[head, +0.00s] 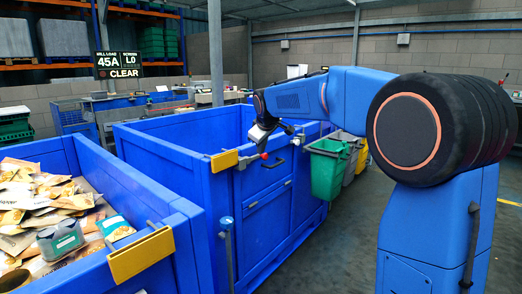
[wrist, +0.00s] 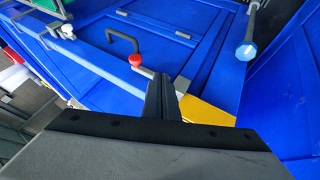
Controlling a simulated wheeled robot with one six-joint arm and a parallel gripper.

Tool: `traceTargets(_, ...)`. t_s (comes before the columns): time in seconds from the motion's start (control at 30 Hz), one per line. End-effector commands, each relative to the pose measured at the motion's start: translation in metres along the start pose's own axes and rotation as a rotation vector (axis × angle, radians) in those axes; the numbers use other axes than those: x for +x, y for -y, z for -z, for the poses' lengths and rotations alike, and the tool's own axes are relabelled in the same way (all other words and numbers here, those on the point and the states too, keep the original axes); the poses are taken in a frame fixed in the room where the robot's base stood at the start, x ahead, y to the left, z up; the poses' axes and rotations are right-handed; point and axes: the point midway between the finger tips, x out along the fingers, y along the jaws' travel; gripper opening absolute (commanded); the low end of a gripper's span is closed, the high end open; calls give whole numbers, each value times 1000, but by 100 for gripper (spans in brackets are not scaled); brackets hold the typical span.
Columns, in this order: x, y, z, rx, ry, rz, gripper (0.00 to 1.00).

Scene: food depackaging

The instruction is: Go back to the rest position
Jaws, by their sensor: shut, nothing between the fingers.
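My gripper (head: 262,133) hangs at the end of my blue arm, above the near upper edge of the middle blue bin (head: 270,205) in the head view. In the wrist view my gripper (wrist: 163,98) shows as dark fingers pressed together with nothing between them. Just beyond the fingertips is the front of the blue bin (wrist: 175,62), with a lever's red knob (wrist: 135,60) to the left and a yellow plate (wrist: 205,112) to the right. I cannot tell the exact gap between gripper and bin.
A second blue bin (head: 190,218) at the left holds many food packets (head: 45,205) and a multipack of cans. Green (head: 326,172) and grey small bins hang right of the middle bin. A blue-topped post (head: 227,250) stands between the bins. Floor at the lower centre is clear.

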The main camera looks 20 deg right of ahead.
Motion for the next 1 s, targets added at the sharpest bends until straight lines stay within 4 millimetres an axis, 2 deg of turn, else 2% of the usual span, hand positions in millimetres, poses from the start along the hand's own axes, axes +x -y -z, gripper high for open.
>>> traceTargets(0.2, -4, 2, -5, 8, 2, 1, 0)
traceTargets(0.27, -11, 4, -12, 20, 5, 4, 0)
traceTargets(0.37, -30, 13, -33, 54, 16, 12, 0)
traceTargets(0.7, -101, 67, -136, 222, 70, 53, 0)
traceTargets(1.0, -148, 129, -232, 372, 123, 86, 0)
